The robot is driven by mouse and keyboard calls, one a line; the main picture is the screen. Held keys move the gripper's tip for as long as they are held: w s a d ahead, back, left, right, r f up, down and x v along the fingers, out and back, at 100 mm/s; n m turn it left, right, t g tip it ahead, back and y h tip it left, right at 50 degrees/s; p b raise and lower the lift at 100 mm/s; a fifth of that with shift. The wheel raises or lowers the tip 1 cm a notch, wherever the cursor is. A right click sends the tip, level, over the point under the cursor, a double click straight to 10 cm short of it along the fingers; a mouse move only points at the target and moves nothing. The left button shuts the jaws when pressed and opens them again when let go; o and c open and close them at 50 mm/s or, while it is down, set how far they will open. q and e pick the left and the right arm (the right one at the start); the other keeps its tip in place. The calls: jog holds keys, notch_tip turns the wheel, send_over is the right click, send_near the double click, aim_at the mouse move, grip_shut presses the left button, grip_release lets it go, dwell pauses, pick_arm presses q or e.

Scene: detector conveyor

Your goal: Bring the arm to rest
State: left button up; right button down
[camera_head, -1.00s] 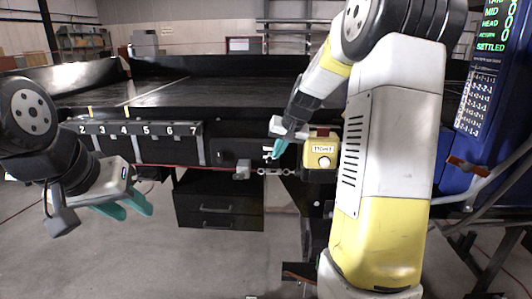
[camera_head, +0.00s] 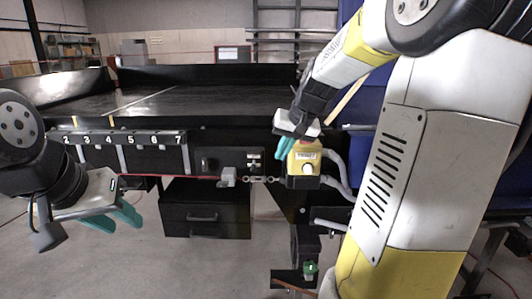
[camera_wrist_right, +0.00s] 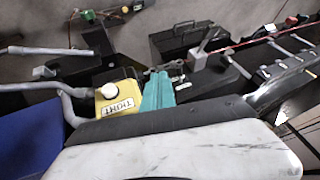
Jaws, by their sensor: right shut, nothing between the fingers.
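My right gripper (camera_head: 285,148) has its teal fingers together with nothing between them. It hangs in front of the conveyor's front side, just left of a yellow button box (camera_head: 303,157) with a white button. In the right wrist view the shut fingers (camera_wrist_right: 158,90) point away beside the yellow box (camera_wrist_right: 118,105); I cannot tell whether they touch it. My right arm is raised and bent across the right of the head view. My left gripper (camera_head: 115,215) is at the left with its teal fingers apart and empty, below a numbered black strip (camera_head: 125,138).
The black conveyor table (camera_head: 215,100) spans the view behind the grippers. A black drawer cabinet (camera_head: 205,210) stands under it. Grey pipes (camera_head: 335,170) and a blue panel (camera_head: 365,105) are right of the yellow box. The floor at the lower left is open.

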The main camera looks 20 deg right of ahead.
jog(key=s+a+n, duration=0.1)
jog(key=s+a, duration=0.3)
jog(key=s, duration=0.7)
jog(key=s+a+n, duration=0.2)
jog(key=s+a, duration=0.2)
jog(key=s, duration=0.6)
jog(key=shift+s+a+f, duration=0.2)
jog(key=shift+s, duration=0.2)
